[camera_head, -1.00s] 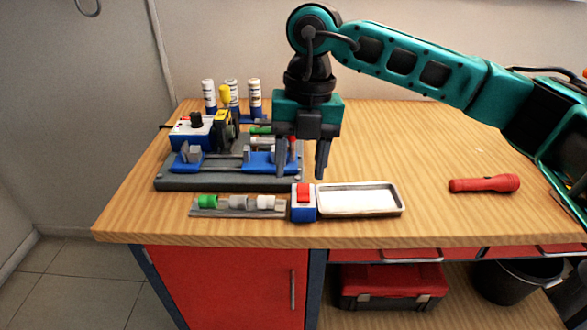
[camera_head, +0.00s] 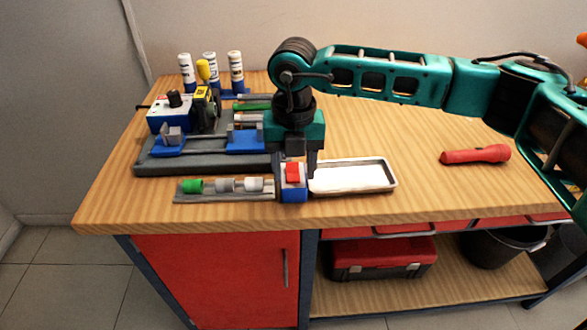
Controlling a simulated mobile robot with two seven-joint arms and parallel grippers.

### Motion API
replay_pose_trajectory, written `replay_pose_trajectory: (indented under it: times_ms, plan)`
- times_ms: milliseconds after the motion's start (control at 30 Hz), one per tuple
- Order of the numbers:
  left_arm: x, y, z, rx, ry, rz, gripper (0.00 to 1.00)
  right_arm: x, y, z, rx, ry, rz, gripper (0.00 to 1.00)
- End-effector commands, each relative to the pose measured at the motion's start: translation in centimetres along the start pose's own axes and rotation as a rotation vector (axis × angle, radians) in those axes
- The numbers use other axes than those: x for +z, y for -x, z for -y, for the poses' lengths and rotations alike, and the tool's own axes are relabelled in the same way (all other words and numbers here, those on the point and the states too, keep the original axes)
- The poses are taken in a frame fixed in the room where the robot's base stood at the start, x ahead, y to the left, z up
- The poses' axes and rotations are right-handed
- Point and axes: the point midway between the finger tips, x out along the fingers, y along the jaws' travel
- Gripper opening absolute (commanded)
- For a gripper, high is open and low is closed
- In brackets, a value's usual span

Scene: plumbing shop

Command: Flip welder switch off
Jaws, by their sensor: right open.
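A small white-and-blue box with a red rocker switch (camera_head: 292,173) stands near the front edge of the workbench. A blue-and-white welder unit (camera_head: 170,118) with a black knob sits at the left on a grey base. My right gripper (camera_head: 301,160) is open and points down, just behind and above the red switch. One finger shows beside the box's right rear; the other is partly hidden. I cannot tell whether a finger touches the switch. My left gripper is not in view.
A shallow white tray (camera_head: 352,177) lies right beside the switch box. A grey rack with green, grey and white fittings (camera_head: 224,187) lies to its left. A red flashlight (camera_head: 475,155) lies farther right. Several white bottles (camera_head: 211,69) stand behind the welder.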

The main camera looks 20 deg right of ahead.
Motion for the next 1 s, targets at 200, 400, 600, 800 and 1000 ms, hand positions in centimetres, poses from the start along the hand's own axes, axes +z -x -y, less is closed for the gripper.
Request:
replay_pose_trajectory:
  times_ms: [200,400,600,800,1000]
  plan:
    - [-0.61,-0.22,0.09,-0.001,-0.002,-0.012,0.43,-0.02,-1.36,-0.03,0.0,0.001,0.001,0.53]
    - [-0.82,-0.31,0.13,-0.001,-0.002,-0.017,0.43,-0.02,-1.42,-0.04,0.001,0.001,0.001,0.53]
    - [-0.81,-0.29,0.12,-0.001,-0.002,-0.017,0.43,-0.02,-1.4,-0.04,0.001,0.001,0.0,0.39]
    - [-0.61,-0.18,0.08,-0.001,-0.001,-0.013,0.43,-0.02,-1.37,-0.04,0.001,0.001,0.0,0.2]
    - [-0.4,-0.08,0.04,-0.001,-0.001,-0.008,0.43,-0.01,-1.36,-0.04,0.001,0.001,0.001,0.01]
